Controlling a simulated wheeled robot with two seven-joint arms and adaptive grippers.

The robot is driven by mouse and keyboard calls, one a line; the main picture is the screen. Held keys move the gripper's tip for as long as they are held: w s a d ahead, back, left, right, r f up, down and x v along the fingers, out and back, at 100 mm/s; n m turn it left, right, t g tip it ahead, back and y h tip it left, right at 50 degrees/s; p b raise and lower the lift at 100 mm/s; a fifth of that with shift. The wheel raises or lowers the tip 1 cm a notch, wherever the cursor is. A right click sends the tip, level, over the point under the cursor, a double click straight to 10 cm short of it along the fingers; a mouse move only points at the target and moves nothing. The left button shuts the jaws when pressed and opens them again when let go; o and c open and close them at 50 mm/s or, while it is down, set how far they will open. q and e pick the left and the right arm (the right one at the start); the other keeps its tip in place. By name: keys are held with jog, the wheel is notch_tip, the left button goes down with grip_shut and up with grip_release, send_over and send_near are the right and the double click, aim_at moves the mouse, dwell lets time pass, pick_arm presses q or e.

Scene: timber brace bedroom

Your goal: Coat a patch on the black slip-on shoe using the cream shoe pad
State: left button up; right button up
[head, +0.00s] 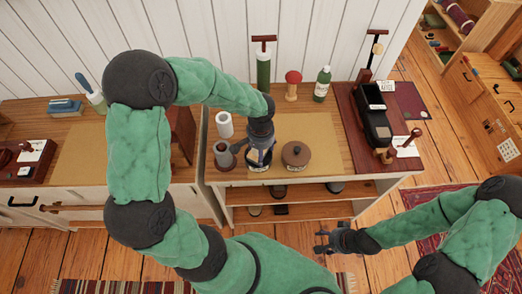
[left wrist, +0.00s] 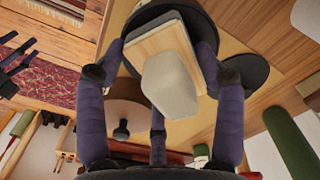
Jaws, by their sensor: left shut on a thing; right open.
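My left gripper (head: 259,157) is over the middle of the bench. In the left wrist view its purple fingers (left wrist: 158,100) are shut on the cream shoe pad (left wrist: 170,85), a cream block on a pale wooden backing. A dark round dish (left wrist: 205,22) shows behind the pad; I cannot tell if they touch. A long black thing with a hollow top (head: 373,117), which looks like the black slip-on shoe, lies on a dark brown board at the bench's right. My left gripper is to its left, apart from it. My right gripper (head: 322,241) is open and empty in front of the bench.
A brown lidded pot (head: 296,154) stands just right of my left gripper. A grey can (head: 223,154) and white roll (head: 224,124) stand left of it. A green bottle (head: 322,84) and red-topped wooden piece (head: 293,85) stand behind. Shelves (head: 310,192) lie below the benchtop.

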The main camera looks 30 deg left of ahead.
pick_arm(q)
jog(key=shift+s, duration=0.1)
jog(key=shift+r+p, duration=2.65)
jog(key=shift+r, duration=0.8)
